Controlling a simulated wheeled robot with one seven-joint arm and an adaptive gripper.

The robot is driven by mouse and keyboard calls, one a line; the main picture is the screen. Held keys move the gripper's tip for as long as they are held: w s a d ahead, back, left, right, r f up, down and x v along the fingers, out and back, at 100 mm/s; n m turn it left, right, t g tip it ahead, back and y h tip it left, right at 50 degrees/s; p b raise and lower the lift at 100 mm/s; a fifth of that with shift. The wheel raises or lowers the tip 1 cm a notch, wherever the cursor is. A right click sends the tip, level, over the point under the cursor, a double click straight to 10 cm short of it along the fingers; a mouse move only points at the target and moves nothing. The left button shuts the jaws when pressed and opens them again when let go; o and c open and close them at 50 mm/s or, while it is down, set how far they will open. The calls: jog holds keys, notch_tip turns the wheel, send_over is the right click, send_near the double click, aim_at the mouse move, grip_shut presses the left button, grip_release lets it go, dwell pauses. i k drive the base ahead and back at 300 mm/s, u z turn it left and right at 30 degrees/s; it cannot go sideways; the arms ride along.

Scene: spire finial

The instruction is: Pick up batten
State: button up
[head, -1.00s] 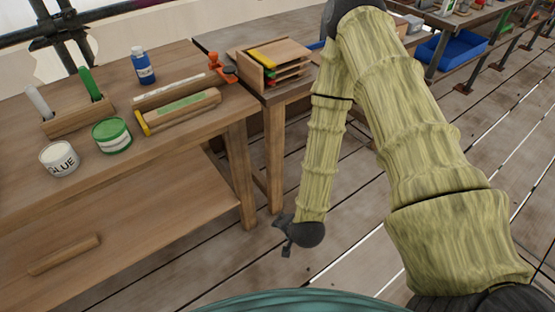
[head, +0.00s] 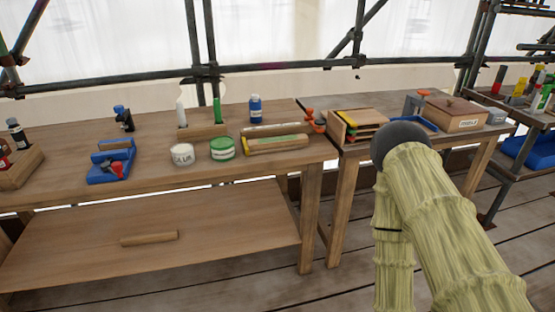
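No piece is clearly marked as the batten. One long wooden piece with a green label and a yellow end (head: 276,145) lies on the left workbench (head: 60,178) near its right end. Another long wooden piece (head: 272,130) lies just behind it, with an orange clamp (head: 314,121) by its right end. A short plain wooden bar (head: 149,238) lies alone on the bench's lower shelf (head: 220,240). My arm folds down at the right of the view and runs out at the bottom edge; my gripper is out of view.
A glue tin (head: 182,155), a green tin (head: 222,149), a blue bottle (head: 256,109) and a blue tool (head: 110,162) stand on the bench. A second table (head: 350,150) with a wooden rack (head: 357,126) adjoins it. The lower shelf is mostly clear.

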aim_at(280, 141)
jog(key=k, duration=0.25)
jog(key=u, duration=1.2)
jog(key=i, duration=1.5)
jog(key=z, duration=0.25)
